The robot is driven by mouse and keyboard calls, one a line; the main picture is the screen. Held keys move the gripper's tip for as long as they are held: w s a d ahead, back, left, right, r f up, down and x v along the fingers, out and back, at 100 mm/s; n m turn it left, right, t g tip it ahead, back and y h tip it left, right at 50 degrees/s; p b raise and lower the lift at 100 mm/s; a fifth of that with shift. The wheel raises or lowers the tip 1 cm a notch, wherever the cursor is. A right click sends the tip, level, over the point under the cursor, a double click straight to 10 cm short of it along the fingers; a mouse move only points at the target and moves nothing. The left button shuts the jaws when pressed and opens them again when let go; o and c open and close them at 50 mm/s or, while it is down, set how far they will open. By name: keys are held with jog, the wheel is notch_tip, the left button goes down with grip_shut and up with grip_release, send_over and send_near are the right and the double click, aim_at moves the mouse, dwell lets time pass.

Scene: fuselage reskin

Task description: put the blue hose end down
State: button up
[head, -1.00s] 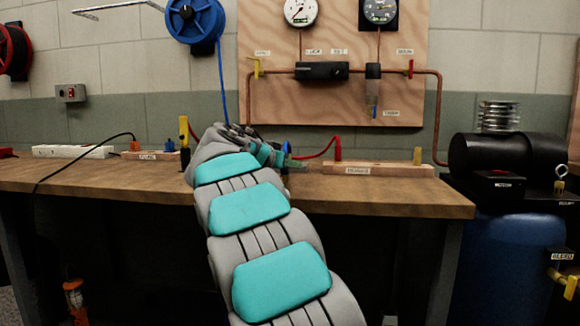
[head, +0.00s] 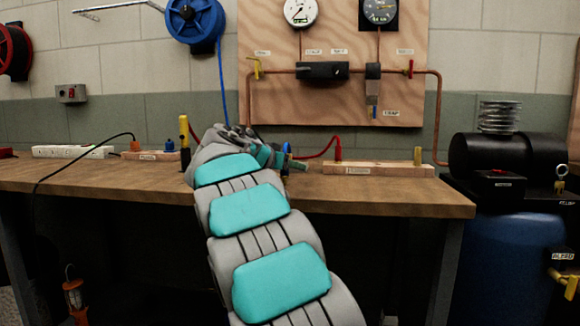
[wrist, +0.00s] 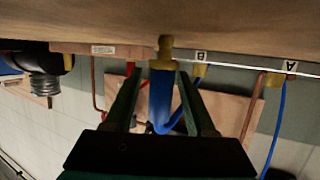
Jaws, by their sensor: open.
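The blue hose end (wrist: 162,98), a blue sleeve with a brass tip (wrist: 166,50), stands between my gripper's fingers in the wrist view. My gripper (wrist: 160,78) is open, with a finger on each side of the hose end and a visible gap on the right. The brass tip overlaps the wooden bench in that view; I cannot tell whether it touches. In the head view my gripper (head: 283,158) is over the bench top, and my arm hides most of the hose end. The blue hose (head: 221,85) runs down from the blue reel (head: 195,22) behind my arm.
The wooden bench (head: 400,190) carries a labelled wooden block (head: 378,169) with a red hose (head: 322,150) at right. A power strip (head: 72,152) and a small rack (head: 150,155) stand at left. A gauge board (head: 275,105) is behind. The bench's front right is clear.

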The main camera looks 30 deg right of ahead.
jog(key=b+v, duration=0.1)
jog(key=v, duration=1.1)
jog(key=shift+r, duration=0.2)
